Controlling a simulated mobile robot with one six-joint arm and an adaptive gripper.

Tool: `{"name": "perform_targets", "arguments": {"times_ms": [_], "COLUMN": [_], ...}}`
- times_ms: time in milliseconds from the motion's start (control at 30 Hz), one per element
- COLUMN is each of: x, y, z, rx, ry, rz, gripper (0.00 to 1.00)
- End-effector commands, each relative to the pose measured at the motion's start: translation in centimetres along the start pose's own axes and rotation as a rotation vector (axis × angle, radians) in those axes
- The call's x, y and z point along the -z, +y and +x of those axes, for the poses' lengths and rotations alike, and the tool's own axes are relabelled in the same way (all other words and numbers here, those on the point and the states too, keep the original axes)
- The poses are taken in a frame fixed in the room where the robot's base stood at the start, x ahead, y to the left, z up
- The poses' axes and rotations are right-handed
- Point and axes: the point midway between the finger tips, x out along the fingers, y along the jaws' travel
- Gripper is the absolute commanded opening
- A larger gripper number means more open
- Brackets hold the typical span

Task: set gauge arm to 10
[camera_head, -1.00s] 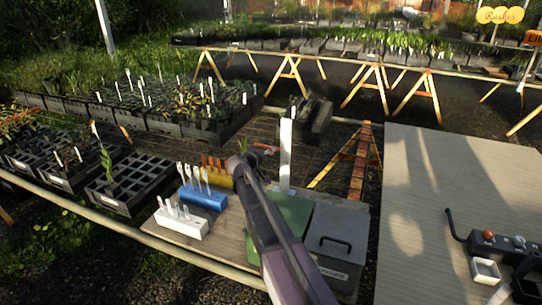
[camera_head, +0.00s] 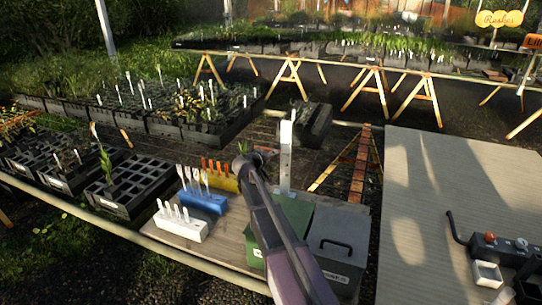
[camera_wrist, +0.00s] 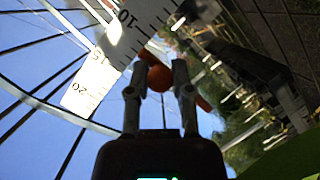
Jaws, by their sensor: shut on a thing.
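The gauge is a white upright scale (camera_head: 286,165) behind the green box in the head view. In the wrist view its scale (camera_wrist: 118,45) runs diagonally at upper left, with 10, 15 and 20 readable. An orange round knob (camera_wrist: 160,78), which I take to be on the gauge arm, sits between the fingertips of my gripper (camera_wrist: 160,70). My gripper is shut on it, close to the scale. In the head view my gripper (camera_head: 243,165) is left of the scale, its fingers small and unclear. The fingers hide part of the arm, so I cannot read its mark.
A green box (camera_head: 292,212) and a grey lidded bin (camera_head: 337,240) stand below the scale. White (camera_head: 180,226), blue (camera_head: 203,202) and yellow (camera_head: 222,177) label holders are at left. A wooden table (camera_head: 440,190) with a cranked device (camera_head: 505,250) is at right.

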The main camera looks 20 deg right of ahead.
Motion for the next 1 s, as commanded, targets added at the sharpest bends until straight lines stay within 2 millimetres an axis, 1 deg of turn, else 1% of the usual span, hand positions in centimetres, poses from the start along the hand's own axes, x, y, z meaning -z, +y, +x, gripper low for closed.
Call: {"name": "perform_targets", "arguments": {"times_ms": [300, 600, 633, 667, 700, 733, 1000], "x": [-0.63, -0.56, -0.56, -0.56, -0.55, -0.56, -0.52], "y": [-0.69, -0.63, -0.63, -0.63, -0.63, -0.63, -0.71], "z": [0.32, 0.31, 0.31, 0.31, 0.30, 0.30, 0.20], "rx": [-0.001, -0.001, -0.001, -0.001, -0.001, -0.001, 0.000], "ry": [0.000, 0.000, 0.000, 0.000, 0.000, 0.000, 0.001], "rz": [0.000, 0.000, 0.000, 0.000, 0.000, 0.000, -0.001], "gripper": [0.00, 0.00, 0.37, 0.46, 0.58, 0.65, 0.65]}}
